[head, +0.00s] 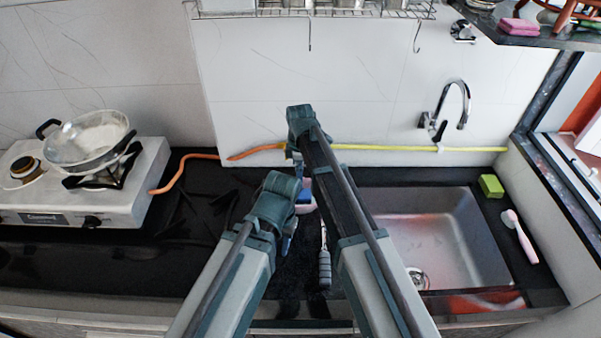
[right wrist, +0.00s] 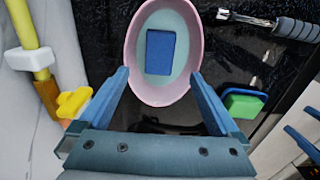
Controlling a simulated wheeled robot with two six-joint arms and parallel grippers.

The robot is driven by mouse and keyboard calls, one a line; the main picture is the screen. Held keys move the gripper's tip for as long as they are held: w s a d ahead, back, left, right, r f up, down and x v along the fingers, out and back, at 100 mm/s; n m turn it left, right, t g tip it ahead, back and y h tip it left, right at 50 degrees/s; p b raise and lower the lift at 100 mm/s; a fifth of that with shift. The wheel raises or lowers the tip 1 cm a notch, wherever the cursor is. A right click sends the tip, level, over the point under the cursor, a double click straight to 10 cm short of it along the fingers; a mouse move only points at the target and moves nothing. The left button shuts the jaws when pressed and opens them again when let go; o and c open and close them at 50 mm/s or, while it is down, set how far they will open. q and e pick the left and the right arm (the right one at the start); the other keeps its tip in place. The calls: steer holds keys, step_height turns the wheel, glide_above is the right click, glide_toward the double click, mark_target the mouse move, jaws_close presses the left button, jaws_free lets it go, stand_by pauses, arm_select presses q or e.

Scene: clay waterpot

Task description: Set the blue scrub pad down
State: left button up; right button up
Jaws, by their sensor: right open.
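The blue scrub pad (right wrist: 160,52) lies flat inside an oval pink bowl (right wrist: 135,82) with a pale blue inside. My right gripper (right wrist: 162,82) is open, its two fingers apart at the near side of the bowl, with nothing between them. In the head view, my right gripper (head: 292,150) and arm hide most of the bowl; only bits of the bowl and pad (head: 303,196) show. My left gripper (head: 288,238) hangs low in front of the bowl. Two separate blue fingers of it show at the edge of the right wrist view (right wrist: 302,136), with nothing visible between them.
A grey-handled tool (head: 324,264) lies on the dark counter. The sink (head: 440,230) is at right, with a green sponge (head: 491,186) and brush (head: 519,235) beyond; the stove (head: 100,190) is at left.

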steer(key=shift+r, duration=0.7)
steer(key=s+d+m, duration=1.8)
steer(key=s, duration=0.3)
steer(key=s+a+n+h, duration=0.1)
steer(key=s+a+n, duration=0.2)
steer(key=a, duration=0.9)
steer(key=shift+s+n, duration=0.4)
steer(key=shift+s, duration=0.55)
steer(key=shift+d+r, duration=0.1)
